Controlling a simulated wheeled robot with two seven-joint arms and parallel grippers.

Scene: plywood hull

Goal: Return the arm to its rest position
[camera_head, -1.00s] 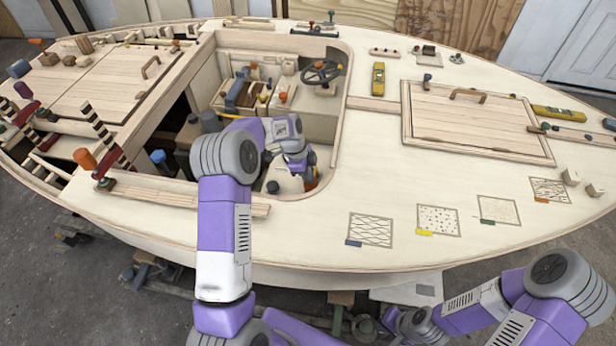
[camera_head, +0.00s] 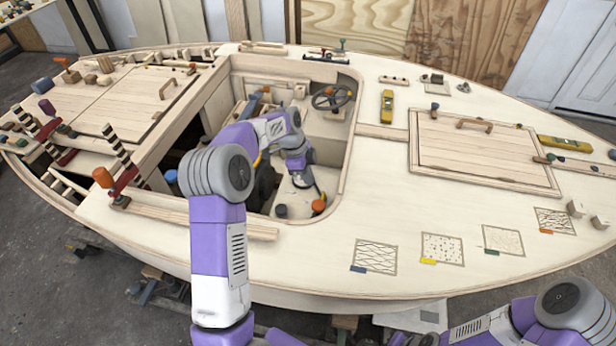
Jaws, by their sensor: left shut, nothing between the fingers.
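My left arm (camera_head: 219,232) comes up from the bottom edge, crosses the near side of the hull and bends down into the cockpit opening (camera_head: 347,150). My left gripper (camera_head: 318,189) is small in the picture, low inside the cockpit. It is shut with nothing between its fingers, just above an orange-topped thing (camera_head: 319,205); I cannot tell if they touch. My right arm (camera_head: 560,305) shows at the lower right, in front of the hull; its gripper is out of the picture.
A steering wheel (camera_head: 332,97) stands at the cockpit's far side. Clamps with orange (camera_head: 103,177) and dark handles stand on the left rim. A hatch with a wooden handle (camera_head: 474,124), yellow levels (camera_head: 387,106) and patterned patches (camera_head: 374,257) lie on the deck. The near deck is mostly clear.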

